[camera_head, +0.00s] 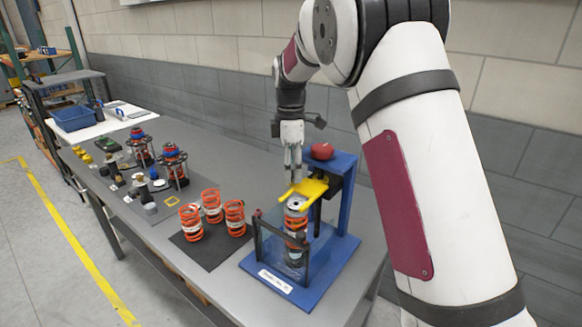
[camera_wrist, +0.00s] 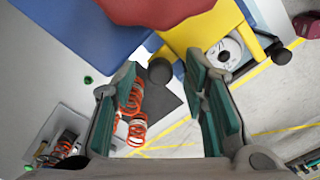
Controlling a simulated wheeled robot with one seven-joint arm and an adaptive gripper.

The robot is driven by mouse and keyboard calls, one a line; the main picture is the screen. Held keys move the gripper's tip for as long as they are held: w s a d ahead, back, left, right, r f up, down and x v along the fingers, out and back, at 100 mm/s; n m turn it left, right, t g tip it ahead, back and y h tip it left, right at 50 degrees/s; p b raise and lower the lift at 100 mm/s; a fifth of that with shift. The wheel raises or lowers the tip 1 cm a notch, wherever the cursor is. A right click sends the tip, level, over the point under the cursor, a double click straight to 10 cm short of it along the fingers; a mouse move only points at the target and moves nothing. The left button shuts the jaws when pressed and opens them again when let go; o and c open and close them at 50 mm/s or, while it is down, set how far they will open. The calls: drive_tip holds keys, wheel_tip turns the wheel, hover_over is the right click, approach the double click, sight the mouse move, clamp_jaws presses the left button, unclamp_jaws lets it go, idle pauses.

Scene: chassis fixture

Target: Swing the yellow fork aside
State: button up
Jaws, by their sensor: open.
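The yellow fork (camera_head: 303,191) reaches out from the blue fixture (camera_head: 344,200), over the top of a strut with an orange spring (camera_head: 296,222). The wrist view shows the fork (camera_wrist: 190,38) beyond my fingertips, beside the strut's pale round top (camera_wrist: 222,52). My gripper (camera_head: 292,168) points down just above the fork's left side in the head view. It is open and empty; I cannot tell whether a fingertip touches the fork. In the wrist view, a dark round knob or post (camera_wrist: 159,70) shows between the fingertips (camera_wrist: 163,72); what it belongs to is unclear.
A red knob (camera_head: 320,151) tops the fixture, close to my gripper. A clear guard with dark bars (camera_head: 268,243) stands at the fixture's front. Several orange springs (camera_head: 212,206) stand on a dark mat to the left. Assembled struts (camera_head: 174,166) and small parts lie farther back.

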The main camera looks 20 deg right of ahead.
clamp_jaws()
